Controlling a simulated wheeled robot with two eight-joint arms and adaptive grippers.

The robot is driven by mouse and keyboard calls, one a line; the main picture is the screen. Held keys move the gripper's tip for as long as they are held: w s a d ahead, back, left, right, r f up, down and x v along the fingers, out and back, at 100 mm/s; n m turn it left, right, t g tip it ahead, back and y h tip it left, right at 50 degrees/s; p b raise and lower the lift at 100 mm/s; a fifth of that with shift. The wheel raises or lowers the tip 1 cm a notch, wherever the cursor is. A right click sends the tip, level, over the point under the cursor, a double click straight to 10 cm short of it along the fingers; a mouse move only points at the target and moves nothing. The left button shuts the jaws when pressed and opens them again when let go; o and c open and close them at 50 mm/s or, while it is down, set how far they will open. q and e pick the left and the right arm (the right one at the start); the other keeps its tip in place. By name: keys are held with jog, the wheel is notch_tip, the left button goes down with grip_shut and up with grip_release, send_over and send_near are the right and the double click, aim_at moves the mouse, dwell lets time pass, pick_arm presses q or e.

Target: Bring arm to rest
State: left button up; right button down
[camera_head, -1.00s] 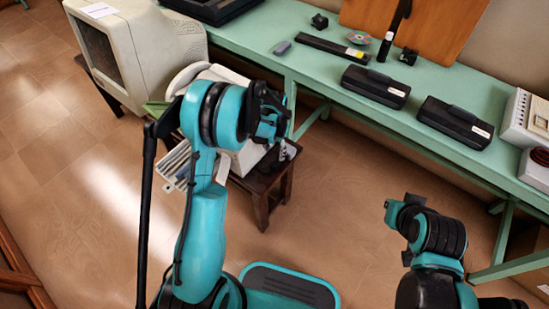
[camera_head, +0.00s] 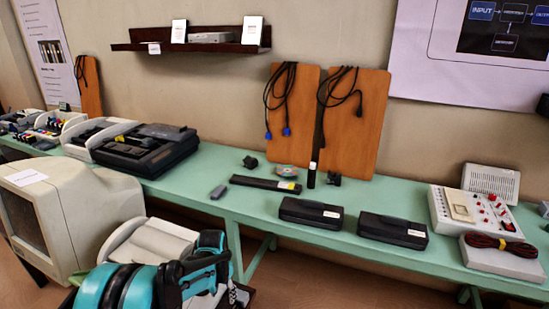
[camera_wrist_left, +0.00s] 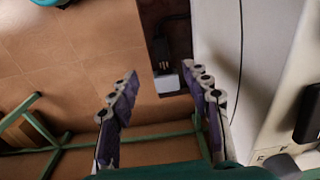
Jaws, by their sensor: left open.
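My left arm (camera_head: 122,288) comes in at the lower left of the head view. Its gripper (camera_head: 207,265) is in front of a white machine standing below the green bench. In the left wrist view the two fingers of this gripper (camera_wrist_left: 160,84) are spread apart with nothing between them. A dark stand and a small pale block lie beyond the fingertips there. My right arm and gripper are not in view.
A beige monitor (camera_head: 75,215) stands close at the left. The green bench (camera_head: 400,265) holds two black cases (camera_head: 311,213) (camera_head: 393,231), a flat bar (camera_head: 265,184), and a white control box (camera_head: 475,212). A white casing (camera_wrist_left: 275,70) is right of the left fingers.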

pick_arm(q)
jog(key=s+r+n+t, duration=0.2)
jog(key=s+r+t, duration=0.1)
jog(key=s+r, duration=0.9)
jog(key=s+d+r+n+t, duration=0.1)
jog(key=s+r+t, duration=0.2)
jog(key=s, duration=0.6)
jog(key=shift+s+r+n+t, duration=0.25)
jog(key=shift+r+n+t, duration=0.05)
jog(key=shift+r, duration=0.4)
dwell(1.3)
